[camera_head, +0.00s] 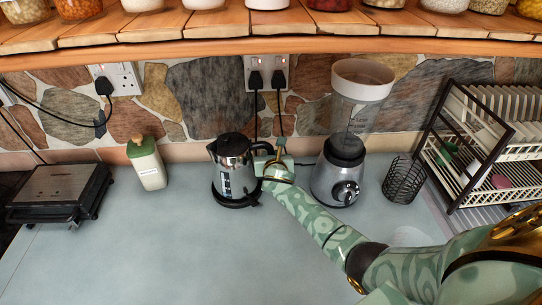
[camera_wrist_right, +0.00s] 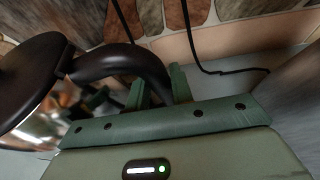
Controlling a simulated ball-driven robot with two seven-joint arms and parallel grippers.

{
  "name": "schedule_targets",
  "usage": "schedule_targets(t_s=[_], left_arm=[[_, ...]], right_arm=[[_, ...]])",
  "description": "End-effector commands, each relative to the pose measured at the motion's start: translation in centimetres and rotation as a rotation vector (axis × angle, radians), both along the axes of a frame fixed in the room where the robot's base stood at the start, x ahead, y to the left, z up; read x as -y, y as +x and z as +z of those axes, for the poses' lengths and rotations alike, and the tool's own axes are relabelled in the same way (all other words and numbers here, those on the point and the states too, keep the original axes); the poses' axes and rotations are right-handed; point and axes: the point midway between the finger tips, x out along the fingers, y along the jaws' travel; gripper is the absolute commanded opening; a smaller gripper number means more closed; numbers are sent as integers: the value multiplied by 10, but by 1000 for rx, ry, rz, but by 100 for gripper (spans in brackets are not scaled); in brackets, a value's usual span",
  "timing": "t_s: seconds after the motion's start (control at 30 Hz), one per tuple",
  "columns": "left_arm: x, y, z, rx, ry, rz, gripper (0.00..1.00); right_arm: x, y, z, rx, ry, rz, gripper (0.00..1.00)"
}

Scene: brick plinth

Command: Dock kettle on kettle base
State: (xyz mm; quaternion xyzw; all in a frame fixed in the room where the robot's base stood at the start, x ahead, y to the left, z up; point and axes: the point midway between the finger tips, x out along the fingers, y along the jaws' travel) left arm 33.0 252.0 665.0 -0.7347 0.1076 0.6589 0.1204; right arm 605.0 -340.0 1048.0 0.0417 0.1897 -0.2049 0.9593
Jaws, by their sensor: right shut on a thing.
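The kettle (camera_head: 233,168) is shiny metal with a black lid and black handle. It stands upright at the back middle of the counter. The black kettle base (camera_head: 237,201) shows as a dark disc under it; I cannot tell whether the kettle is fully seated. My right gripper (camera_head: 268,163) is at the kettle's right side, shut on its handle. In the right wrist view the black handle (camera_wrist_right: 118,62) runs between the green fingers (camera_wrist_right: 155,88), with the lid and metal body at the left. My left gripper is not in view.
A blender (camera_head: 340,180) stands close right of my right gripper. A wire basket (camera_head: 403,180) and dish rack (camera_head: 480,150) are further right. A green-lidded canister (camera_head: 147,163) and a grill (camera_head: 62,193) are left. A wooden shelf (camera_head: 270,40) hangs above. The front counter is clear.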

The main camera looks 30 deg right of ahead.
Motion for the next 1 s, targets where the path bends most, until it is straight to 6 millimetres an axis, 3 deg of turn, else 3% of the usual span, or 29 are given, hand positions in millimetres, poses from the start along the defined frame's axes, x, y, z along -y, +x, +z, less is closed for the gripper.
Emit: schedule_targets(t_s=[0.07,0.1,0.13,0.47,1.0], left_arm=[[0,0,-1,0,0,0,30],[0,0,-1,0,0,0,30],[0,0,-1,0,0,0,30],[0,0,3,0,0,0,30],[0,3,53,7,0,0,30]], right_arm=[[-1,2,1,7,4,1,0],[-1,2,1,7,4,1,28],[-1,1,1,7,4,2,32],[-1,-4,-2,-10,-5,1,32],[-21,-46,21,-5,-1,1,32]])
